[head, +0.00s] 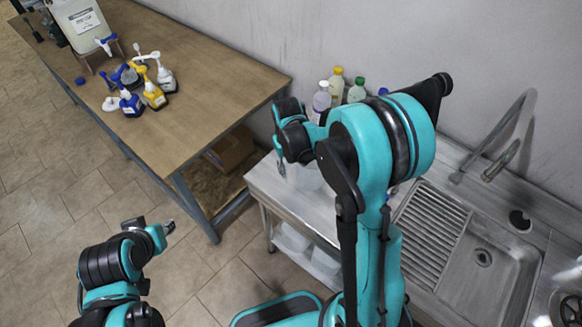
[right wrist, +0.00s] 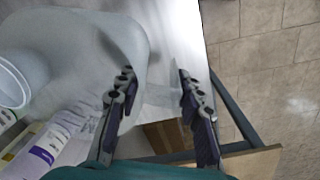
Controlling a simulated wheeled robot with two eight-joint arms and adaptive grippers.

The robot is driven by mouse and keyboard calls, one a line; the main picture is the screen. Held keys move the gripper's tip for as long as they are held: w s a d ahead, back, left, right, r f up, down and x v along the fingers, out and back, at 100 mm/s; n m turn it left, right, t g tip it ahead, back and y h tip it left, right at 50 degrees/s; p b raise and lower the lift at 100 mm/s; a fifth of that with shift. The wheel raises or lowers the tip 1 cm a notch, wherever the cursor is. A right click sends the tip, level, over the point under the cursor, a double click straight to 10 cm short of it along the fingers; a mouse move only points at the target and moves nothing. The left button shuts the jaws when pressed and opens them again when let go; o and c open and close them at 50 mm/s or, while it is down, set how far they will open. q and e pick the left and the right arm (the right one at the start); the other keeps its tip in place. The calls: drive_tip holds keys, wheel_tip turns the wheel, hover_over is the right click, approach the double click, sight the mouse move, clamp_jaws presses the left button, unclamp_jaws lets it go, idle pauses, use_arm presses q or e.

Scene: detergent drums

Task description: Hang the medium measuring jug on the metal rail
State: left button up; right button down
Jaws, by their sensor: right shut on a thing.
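A pale translucent jug (head: 304,178) shows in the head view on or just above the steel counter, partly hidden by my right arm. In the right wrist view a large translucent grey body (right wrist: 75,50) fills the left side. My right gripper (head: 280,152) is at the jug's left side. In the wrist view its fingers (right wrist: 157,95) stand apart with a faint translucent part between them, and it is shut on the jug. Which part it grips is unclear. My left gripper (head: 168,227) hangs over the floor, away from the jug; its jaws are too small to judge. I cannot make out the metal rail.
Several bottles, one with a purple label (head: 321,101), stand by the wall behind my right arm. A steel sink (head: 480,262) with a tap (head: 505,150) is at the right. A wooden table (head: 205,95) at the left carries a drum (head: 85,25) and small bottles.

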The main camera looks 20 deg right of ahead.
drive_tip(key=shift+f+b, duration=0.35)
drive_tip(key=shift+f, duration=0.1)
drive_tip(key=c, duration=0.9)
unclamp_jaws()
drive_tip(key=shift+r, duration=0.1)
drive_tip(key=r, duration=1.1)
drive_tip(key=shift+a+r, duration=0.15)
drive_tip(key=shift+a, duration=0.1)
drive_tip(key=shift+s+r, duration=0.1)
drive_tip(key=shift+r, duration=0.15)
